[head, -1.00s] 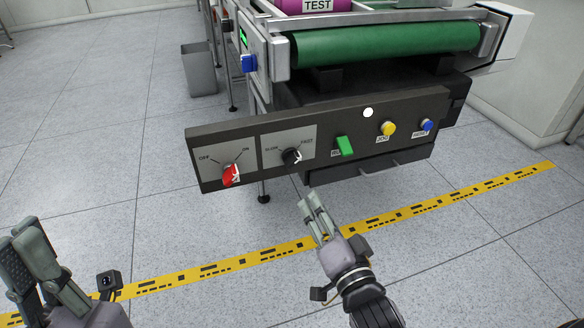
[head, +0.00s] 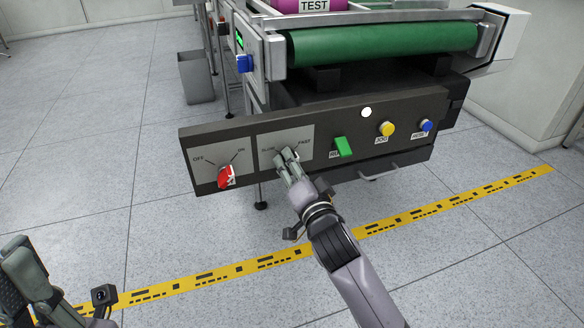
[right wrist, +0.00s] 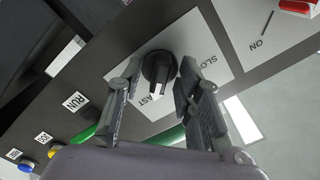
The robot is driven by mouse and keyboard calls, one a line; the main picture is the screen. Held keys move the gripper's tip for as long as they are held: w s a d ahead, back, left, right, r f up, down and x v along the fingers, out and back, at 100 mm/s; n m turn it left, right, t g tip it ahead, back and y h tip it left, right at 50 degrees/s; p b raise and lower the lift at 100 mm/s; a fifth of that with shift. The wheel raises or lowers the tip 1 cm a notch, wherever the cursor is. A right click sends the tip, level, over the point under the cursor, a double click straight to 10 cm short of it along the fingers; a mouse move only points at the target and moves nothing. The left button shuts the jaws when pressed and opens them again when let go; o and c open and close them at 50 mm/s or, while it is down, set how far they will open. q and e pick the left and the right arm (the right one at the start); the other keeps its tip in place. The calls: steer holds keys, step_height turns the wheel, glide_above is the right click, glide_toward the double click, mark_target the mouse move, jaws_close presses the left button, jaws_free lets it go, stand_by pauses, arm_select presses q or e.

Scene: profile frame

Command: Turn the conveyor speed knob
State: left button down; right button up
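The black speed knob (right wrist: 158,68) sits on a light plate marked SLOW and FAST, and its white pointer is toward the FAST side in the right wrist view. My right gripper (right wrist: 160,70) is open, with one finger on each side of the knob and narrow gaps seeming to show. In the head view the right gripper (head: 287,157) is over the speed plate (head: 266,142) and hides most of the knob. My left gripper (head: 22,270) is at the lower left, partly cut off, apparently open and empty, far from the panel.
The dark control panel (head: 215,143) also carries a red OFF/ON switch (head: 227,177), a green RUN switch (head: 343,147), a yellow button (head: 386,129) and a blue button (head: 426,126). The green conveyor belt (head: 385,43) is above. The floor in front is clear.

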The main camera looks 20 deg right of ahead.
steer(key=shift+c, duration=0.4)
jaws_close()
